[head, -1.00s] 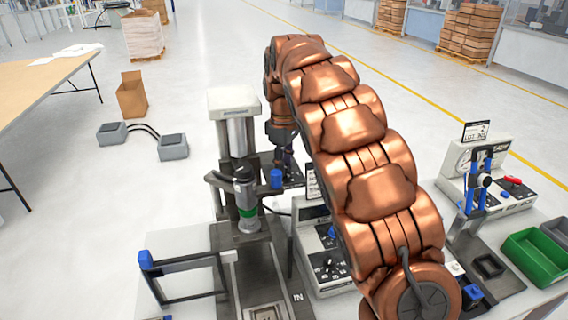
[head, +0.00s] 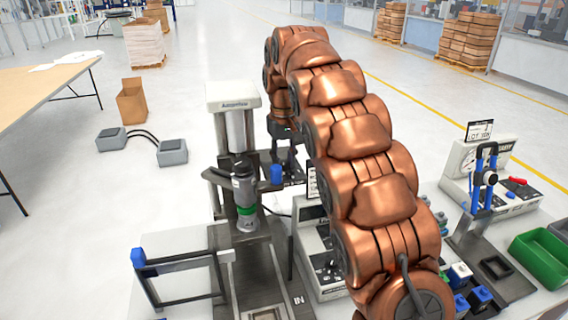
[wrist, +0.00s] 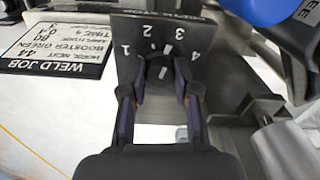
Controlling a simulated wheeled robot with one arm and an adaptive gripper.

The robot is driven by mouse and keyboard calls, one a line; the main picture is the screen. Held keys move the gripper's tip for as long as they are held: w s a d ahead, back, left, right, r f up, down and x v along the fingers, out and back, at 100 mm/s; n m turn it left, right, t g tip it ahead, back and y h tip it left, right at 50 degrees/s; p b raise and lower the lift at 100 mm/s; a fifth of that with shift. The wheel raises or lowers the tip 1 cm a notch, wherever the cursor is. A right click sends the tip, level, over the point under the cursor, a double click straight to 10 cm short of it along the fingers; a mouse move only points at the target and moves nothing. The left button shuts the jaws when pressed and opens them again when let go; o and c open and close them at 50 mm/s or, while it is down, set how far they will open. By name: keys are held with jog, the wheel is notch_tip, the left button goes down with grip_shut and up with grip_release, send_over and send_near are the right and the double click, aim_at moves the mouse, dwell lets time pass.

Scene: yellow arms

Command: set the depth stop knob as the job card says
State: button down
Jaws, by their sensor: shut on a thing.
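The depth stop knob (wrist: 159,71) sits on a dark plate whose white dial numbers 1, 2, 3 and 4 fan around it. My gripper (wrist: 161,78) has its two fingers closed on the knob's sides in the wrist view. The fingers cover much of the knob, and I cannot tell which number it points to.
The grey press (head: 238,140) carries a green-banded cylinder. A blue-knobbed frame (head: 180,265) stands in front on the left. A control box (head: 322,262) is partly behind my arm. A green bin (head: 543,258) and a gauge machine (head: 490,165) stand right. A blue rounded part (wrist: 255,8) is close beside my gripper.

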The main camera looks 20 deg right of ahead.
jog(key=shift+m, duration=0.6)
jog(key=c, duration=0.9)
grip_release()
jog(key=shift+o, duration=0.2)
